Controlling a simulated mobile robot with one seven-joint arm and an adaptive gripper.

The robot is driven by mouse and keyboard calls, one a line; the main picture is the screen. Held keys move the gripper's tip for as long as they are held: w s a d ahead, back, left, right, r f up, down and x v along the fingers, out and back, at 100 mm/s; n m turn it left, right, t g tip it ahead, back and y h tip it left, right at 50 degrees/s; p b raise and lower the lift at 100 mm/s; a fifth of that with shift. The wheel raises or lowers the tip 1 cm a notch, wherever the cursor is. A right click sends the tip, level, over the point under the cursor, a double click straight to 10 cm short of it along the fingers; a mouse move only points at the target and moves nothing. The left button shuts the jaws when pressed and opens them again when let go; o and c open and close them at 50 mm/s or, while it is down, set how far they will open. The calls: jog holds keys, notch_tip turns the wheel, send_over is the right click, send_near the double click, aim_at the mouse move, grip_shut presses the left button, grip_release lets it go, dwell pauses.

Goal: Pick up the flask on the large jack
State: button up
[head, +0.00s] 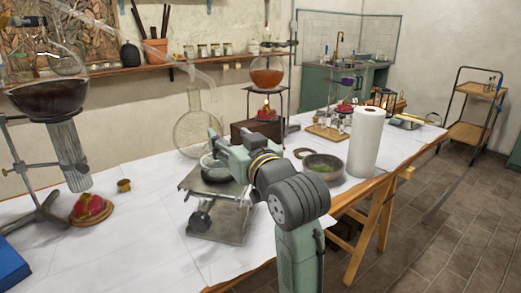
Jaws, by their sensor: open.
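The large jack (222,222) stands on the white-covered table, with a flat metal top plate and crossed legs below. A dark, rounded, glassy thing (214,174) sits on its plate, partly covered by my gripper; I cannot tell for sure that it is the flask. A clear round flask with a tall neck (190,132) shows just behind the jack; I cannot tell whether it touches the plate. My gripper (211,150) is over the plate, close to the dark thing, with its jaws open. The fingertips are small and partly hidden, so contact cannot be told.
A stand with an orange-filled flask (267,76) is behind. A dark-filled vessel (49,98) on a stand and a red-topped piece (90,208) are at left.

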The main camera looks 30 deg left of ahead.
aim_at(219, 125)
jog(key=p+x, duration=0.1)
jog(key=x, duration=0.3)
jog(key=shift+w+a, duration=0.2)
jog(key=shift+a, duration=0.05)
jog(key=shift+p+x, duration=1.2)
jog(key=shift+x, duration=1.85)
jog(key=shift+w, duration=0.1)
jog(key=shift+c, duration=0.2)
grip_shut()
jog(key=shift+d, duration=0.1)
